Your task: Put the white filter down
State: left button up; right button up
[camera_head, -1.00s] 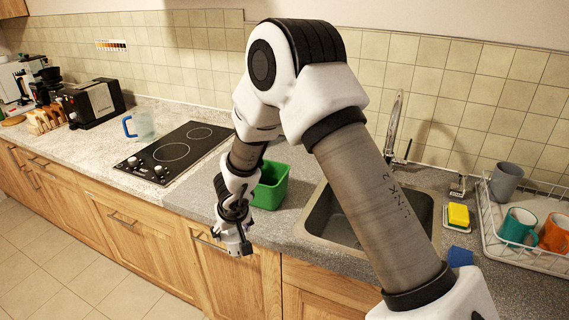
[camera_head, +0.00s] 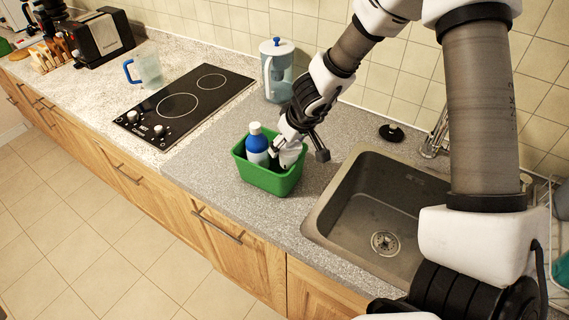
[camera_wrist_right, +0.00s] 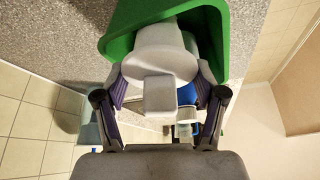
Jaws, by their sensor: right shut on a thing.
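The white filter (camera_wrist_right: 162,62) sits between the two fingers of my right gripper (camera_wrist_right: 160,100) in the right wrist view, with a pale square knob facing the camera. The gripper is shut on it. In the head view my right gripper (camera_head: 287,153) reaches down at the right part of the green bin (camera_head: 262,178). The filter itself is hard to tell apart from the white gripper there. The green bin (camera_wrist_right: 120,40) also shows right behind the filter in the wrist view. I cannot tell whether the filter touches the bin. My left gripper is not in view.
A blue bottle with a white cap (camera_head: 256,145) stands in the bin, beside my gripper. A blue-lidded pitcher (camera_head: 276,72) stands behind. The sink (camera_head: 375,215) is to the right, the cooktop (camera_head: 185,100) to the left. Grey counter (camera_head: 205,160) left of the bin is clear.

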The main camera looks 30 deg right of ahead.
aim_at(293, 152)
pick_arm(q)
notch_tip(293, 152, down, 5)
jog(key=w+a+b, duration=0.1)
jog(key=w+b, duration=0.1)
jog(key=b, duration=0.1)
pick_arm(e)
jog(key=x, duration=0.2)
jog(key=a+x, duration=0.1)
jog(key=x, duration=0.2)
jog(key=shift+s+a+f, duration=0.1)
jog(key=shift+s+f, duration=0.05)
jog(key=shift+f, duration=0.05)
jog(key=shift+s+d+r, duration=0.25)
jog(key=shift+d, duration=0.2)
jog(key=o, duration=0.9)
jog(key=shift+s, duration=0.15)
jog(key=shift+w+a+f, duration=0.1)
jog(key=shift+w, duration=0.3)
jog(key=p+v, duration=0.8)
jog(key=v, duration=0.4)
jog(key=shift+s+r, duration=0.25)
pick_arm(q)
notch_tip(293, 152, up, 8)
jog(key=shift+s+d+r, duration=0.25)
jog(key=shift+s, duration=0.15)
pick_arm(e)
jog(key=shift+f, duration=0.1)
